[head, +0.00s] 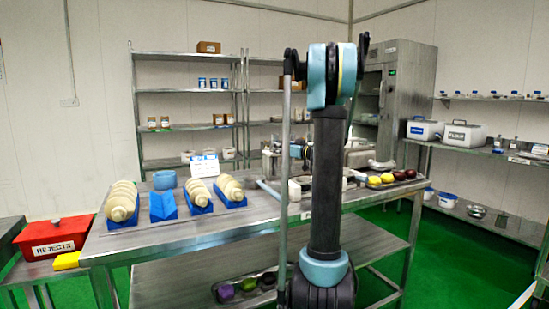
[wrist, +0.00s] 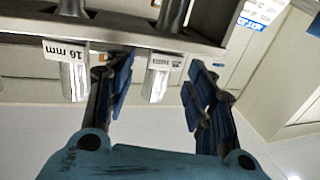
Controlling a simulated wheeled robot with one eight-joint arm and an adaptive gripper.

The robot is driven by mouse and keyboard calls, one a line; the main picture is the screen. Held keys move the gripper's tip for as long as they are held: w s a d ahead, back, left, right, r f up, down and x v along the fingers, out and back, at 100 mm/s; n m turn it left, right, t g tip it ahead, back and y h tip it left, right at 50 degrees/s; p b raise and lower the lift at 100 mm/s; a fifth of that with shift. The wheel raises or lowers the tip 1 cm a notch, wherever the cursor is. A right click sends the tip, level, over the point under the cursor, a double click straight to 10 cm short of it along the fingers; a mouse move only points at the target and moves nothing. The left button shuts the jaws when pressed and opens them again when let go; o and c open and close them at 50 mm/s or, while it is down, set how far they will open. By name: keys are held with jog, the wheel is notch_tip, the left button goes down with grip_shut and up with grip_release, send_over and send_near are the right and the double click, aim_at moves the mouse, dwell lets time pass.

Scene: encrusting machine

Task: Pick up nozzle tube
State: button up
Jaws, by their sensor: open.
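Two shiny metal nozzle tubes show in the wrist view, both passing through a grey metal rack (wrist: 130,32). The left tube (wrist: 75,82) has a white tag reading 16 mm. The other tube (wrist: 155,85) has a smaller tag that I cannot read clearly. My gripper (wrist: 160,68) is open, its two blue-padded fingers on either side of this second tube in the picture. I cannot tell how far in depth the fingers are from it. In the head view my arm covers the middle of the scene, and the tubes cannot be made out.
A red rejects bin (head: 55,237) stands at left. Shelving lines the back wall.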

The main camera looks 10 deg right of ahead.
jog(key=shift+x, duration=2.7)
jog(key=shift+d, duration=0.1)
grip_shut()
